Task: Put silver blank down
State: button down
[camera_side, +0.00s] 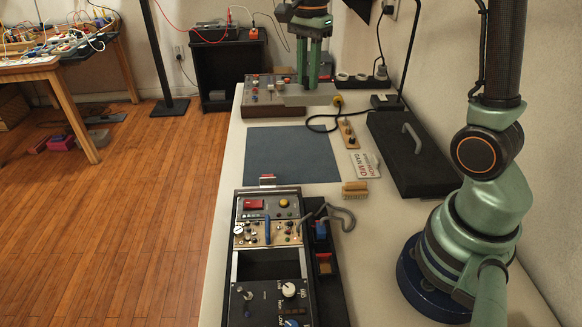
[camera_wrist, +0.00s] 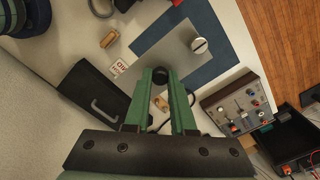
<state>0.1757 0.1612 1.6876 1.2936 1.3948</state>
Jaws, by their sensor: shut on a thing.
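My gripper (camera_side: 308,82) is at the far end of the table, its fingers pointing down. It is shut on the silver blank (camera_side: 318,96), a flat grey plate held roughly level. In the wrist view my gripper (camera_wrist: 163,76) has a dark knob between its fingertips, and the silver blank (camera_wrist: 178,55) spreads out beyond them. A pale slotted knob or screw (camera_wrist: 200,45) shows on the plate. In the side view the plate is beside the far control box; I cannot tell how high it is above the table. The fingers hide part of the plate.
A blue mat (camera_side: 290,157) lies bare on the table. Beside it are a far control box (camera_side: 262,108), a knobbed strip (camera_side: 347,133), a sign card (camera_side: 365,165), a wooden-handled brush (camera_side: 355,188) and a black lidded case (camera_side: 405,155). An instrument rack (camera_side: 240,290) stands in front.

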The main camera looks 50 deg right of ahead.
jog(key=shift+d+f, duration=0.15)
jog(key=shift+d, duration=0.45)
jog(key=shift+d+f, duration=0.15)
jog(key=shift+d, duration=0.4)
send_over(310, 168)
notch_tip(310, 168, down, 20)
jog(key=shift+r, duration=0.1)
jog(key=c, duration=0.8)
grip_release()
jog(key=shift+o, duration=0.2)
